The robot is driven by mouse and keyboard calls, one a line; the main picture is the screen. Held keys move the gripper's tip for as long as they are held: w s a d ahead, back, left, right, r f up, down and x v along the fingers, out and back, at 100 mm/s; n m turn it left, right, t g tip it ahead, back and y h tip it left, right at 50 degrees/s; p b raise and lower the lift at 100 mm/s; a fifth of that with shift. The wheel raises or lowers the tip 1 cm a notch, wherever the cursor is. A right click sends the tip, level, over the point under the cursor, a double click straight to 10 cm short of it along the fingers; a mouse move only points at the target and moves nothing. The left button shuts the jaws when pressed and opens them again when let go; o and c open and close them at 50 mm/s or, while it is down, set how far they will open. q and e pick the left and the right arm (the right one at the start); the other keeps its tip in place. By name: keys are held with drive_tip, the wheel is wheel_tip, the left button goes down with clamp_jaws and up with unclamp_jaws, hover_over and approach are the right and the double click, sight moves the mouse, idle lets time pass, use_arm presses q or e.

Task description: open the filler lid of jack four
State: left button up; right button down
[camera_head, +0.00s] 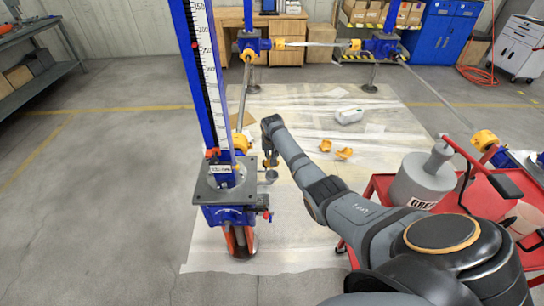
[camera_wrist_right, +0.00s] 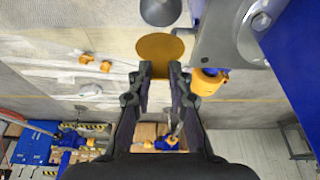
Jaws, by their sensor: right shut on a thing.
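The nearest jack has a blue column with a white scale and a grey top plate (camera_head: 212,186); its label is too small to read. A small grey filler cup (camera_head: 271,177) stands at its right side. My right gripper (camera_head: 270,158) comes down just above this cup. In the right wrist view, a round brass-coloured lid (camera_wrist_right: 160,47) is at the fingertips of my right gripper (camera_wrist_right: 160,68), which is shut on its edge. The grey cup (camera_wrist_right: 160,12) shows just beyond the lid. The lid's hinge is hidden. My left gripper is not in view.
A red cart (camera_head: 378,190) with a grey grease can (camera_head: 420,182) stands at the right. Orange pieces (camera_head: 343,153) and a white bottle (camera_head: 348,115) lie on the floor sheet. Other jacks with yellow couplings (camera_head: 249,56) stand at the back. Floor at left is clear.

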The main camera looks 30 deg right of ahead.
drive_tip(key=shift+w+d+r, duration=0.25)
drive_tip(key=shift+w+r, duration=0.05)
drive_tip(key=shift+r, duration=0.05)
drive_tip(key=c, duration=1.5)
unclamp_jaws()
drive_tip(key=shift+o, duration=1.4)
drive_tip(key=shift+f, duration=0.25)
drive_tip(key=shift+s+a+r, duration=0.1)
drive_tip(key=v, duration=1.1)
drive_tip(key=shift+r, duration=0.35)
drive_tip(key=shift+s+f, duration=0.1)
